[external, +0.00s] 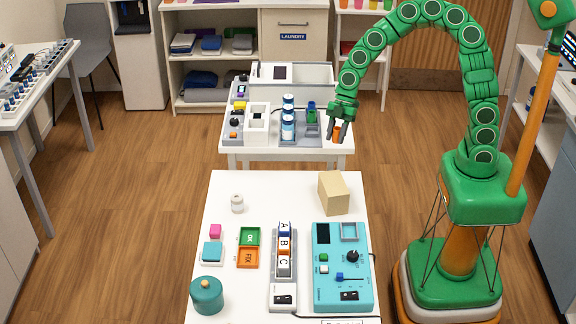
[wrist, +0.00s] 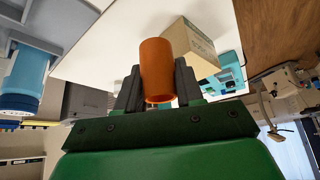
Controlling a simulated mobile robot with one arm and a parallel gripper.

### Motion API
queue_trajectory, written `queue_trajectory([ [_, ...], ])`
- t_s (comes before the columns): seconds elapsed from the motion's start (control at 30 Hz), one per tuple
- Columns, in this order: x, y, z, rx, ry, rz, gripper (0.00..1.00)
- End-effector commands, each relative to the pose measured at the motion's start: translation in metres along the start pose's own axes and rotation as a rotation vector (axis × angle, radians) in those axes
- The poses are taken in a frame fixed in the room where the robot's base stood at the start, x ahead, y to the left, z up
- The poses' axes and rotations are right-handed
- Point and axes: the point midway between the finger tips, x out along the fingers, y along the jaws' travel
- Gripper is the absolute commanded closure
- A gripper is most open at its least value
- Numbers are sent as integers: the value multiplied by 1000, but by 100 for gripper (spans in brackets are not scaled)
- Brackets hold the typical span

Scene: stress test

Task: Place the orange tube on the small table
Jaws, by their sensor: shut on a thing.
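The orange tube (wrist: 158,68) is upright in the picture between the two dark fingers of my gripper (wrist: 157,84) in the wrist view. In the external view my gripper (external: 340,127) hangs by the right end of the small white table (external: 262,155) at the back, with the tube (external: 337,131) partly hidden between its fingers. It is shut on the tube. I cannot tell the exact height of the tube over that table.
The back table holds blue-capped bottles (external: 288,126), a white holder (external: 257,125) and a grey tray. The nearer white table (external: 222,188) carries a cardboard box (external: 333,193), a teal device (external: 326,262), a lettered rack and a teal jar (external: 207,296).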

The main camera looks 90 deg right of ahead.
Motion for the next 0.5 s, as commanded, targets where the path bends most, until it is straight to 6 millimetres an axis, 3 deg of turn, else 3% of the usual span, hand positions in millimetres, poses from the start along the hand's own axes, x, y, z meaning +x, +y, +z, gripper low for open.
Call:
queue_trajectory([
  [0.5,-71,-34,38,-528,-4,-304,97],
])
